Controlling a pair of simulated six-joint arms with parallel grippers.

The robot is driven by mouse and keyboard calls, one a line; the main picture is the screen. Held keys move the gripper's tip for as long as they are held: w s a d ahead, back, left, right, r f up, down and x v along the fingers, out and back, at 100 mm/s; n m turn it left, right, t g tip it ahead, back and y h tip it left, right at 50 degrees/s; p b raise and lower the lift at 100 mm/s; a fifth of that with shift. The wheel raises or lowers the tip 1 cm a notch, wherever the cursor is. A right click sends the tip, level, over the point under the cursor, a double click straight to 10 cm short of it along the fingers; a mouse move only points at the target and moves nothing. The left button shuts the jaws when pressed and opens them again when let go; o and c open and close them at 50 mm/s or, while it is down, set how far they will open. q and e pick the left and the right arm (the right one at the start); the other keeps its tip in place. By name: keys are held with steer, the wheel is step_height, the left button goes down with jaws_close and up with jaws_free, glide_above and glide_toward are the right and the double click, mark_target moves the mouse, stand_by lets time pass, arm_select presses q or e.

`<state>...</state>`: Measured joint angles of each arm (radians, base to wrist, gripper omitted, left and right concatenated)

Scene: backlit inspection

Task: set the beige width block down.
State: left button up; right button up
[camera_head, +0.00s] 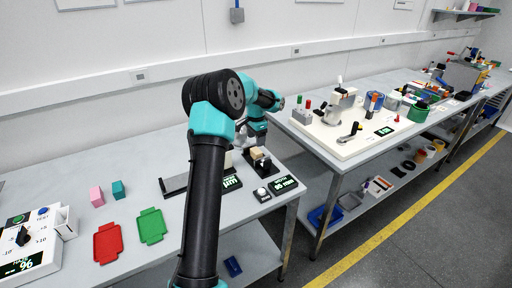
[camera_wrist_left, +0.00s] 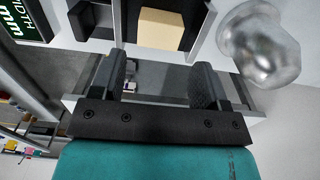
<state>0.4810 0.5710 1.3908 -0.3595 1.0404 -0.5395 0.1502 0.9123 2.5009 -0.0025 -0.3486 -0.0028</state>
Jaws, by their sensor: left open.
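The beige width block (camera_head: 255,153) rests on a small black fixture (camera_head: 262,166) at the right end of the near table. In the head view my own arm hides much of the area around the gripper. My right gripper is in neither view.
A width display (camera_wrist_left: 22,20) lies at upper left. On the near table are a red tray (camera_head: 97,258), a green tray (camera_head: 151,226), a pink block (camera_head: 97,196) and a teal block (camera_head: 118,190).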

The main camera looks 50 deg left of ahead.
mark_target(256, 150)
arm_select(q)
steer(key=shift+r, duration=2.4)
